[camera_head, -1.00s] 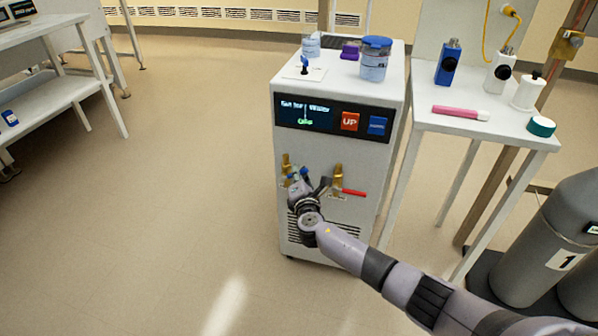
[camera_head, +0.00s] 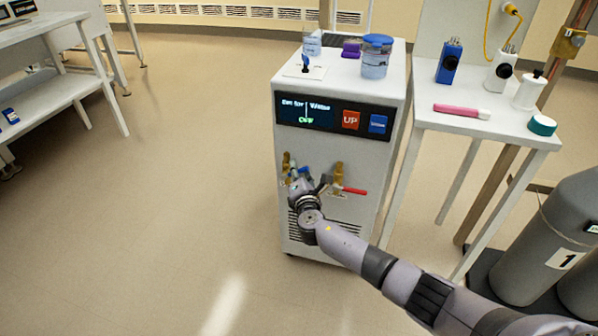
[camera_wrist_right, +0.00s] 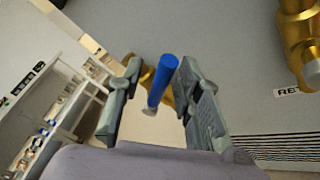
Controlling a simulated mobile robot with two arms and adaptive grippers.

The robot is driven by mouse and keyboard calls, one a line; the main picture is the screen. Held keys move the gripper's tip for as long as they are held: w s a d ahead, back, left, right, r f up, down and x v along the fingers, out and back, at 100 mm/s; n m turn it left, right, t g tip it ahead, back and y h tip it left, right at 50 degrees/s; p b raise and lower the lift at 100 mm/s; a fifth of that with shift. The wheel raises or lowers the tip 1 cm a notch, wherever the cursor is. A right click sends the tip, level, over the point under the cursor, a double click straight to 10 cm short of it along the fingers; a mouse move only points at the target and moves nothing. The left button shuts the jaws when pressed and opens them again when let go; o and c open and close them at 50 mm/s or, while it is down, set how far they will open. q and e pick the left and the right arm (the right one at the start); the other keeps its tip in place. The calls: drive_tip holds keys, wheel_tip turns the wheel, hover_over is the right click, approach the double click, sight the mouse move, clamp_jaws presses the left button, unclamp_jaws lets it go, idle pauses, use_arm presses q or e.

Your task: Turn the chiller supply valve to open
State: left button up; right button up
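The chiller (camera_head: 345,150) is a white cabinet with two brass valves on its front. The left valve (camera_head: 286,163) has a blue lever (camera_wrist_right: 162,80); in the head view my gripper partly covers this lever. My right gripper (camera_head: 312,184) is at the chiller front by that valve. In the right wrist view its two fingers (camera_wrist_right: 158,72) stand apart, one on each side of the blue lever, with gaps visible. The right valve (camera_head: 338,175) has a red lever pointing right. Its label is partly visible in the wrist view, beginning "RE". My left gripper is not in view.
Grey cylinders (camera_head: 545,250) stand at the far right. The floor left of the chiller is clear.

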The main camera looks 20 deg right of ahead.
drive_tip(key=shift+s, duration=0.1)
drive_tip(key=s+a, duration=0.2)
drive_tip(key=s, duration=0.9)
drive_tip(key=shift+s+r, duration=0.3)
drive_tip(key=shift+r, duration=0.15)
drive_tip(key=shift+c, duration=0.3)
